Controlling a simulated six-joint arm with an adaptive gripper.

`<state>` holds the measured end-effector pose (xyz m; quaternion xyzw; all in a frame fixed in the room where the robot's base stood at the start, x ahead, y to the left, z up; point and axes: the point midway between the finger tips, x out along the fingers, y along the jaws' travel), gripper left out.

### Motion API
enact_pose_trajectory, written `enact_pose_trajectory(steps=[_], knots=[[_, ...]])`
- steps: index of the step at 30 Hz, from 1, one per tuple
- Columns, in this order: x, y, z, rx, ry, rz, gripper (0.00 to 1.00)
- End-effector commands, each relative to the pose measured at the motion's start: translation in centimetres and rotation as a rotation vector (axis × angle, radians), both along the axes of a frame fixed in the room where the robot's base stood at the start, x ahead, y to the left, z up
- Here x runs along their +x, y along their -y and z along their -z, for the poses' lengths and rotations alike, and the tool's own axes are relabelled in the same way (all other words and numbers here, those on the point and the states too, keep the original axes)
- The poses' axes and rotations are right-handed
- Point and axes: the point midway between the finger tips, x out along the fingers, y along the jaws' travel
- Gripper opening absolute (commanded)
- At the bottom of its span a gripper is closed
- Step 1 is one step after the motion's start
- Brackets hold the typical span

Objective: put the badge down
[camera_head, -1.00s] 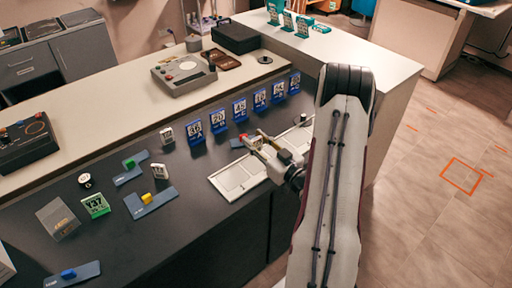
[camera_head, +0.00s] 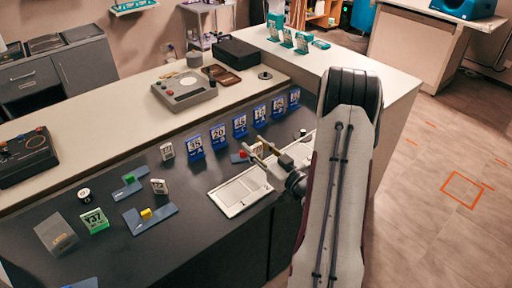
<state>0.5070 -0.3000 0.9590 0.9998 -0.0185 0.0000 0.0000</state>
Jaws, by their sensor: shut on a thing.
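My gripper (camera_head: 259,153) is over the dark counter, just behind the white tray (camera_head: 232,205) and in front of the row of blue numbered stands. It is shut on a small pale thing (camera_head: 257,148) at its fingertips, taken to be the badge. The held thing is too small to read and is partly hidden by the fingers. A red and blue item (camera_head: 239,156) lies just left of the fingertips. I cannot tell whether the gripper touches it.
Blue numbered stands (camera_head: 219,137) line the back of the dark counter. The dark counter's middle is fairly clear.

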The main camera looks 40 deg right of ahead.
Motion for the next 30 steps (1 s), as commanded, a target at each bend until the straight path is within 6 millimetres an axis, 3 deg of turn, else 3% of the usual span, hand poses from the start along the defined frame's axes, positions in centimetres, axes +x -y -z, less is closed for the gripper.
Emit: enact_pose_trajectory(steps=[16,30], knots=[[0.0,0.3,0.1,0.000,0.000,0.011,0.14],[-0.3,4.0,0.5,0.000,0.001,0.207,0.14]])
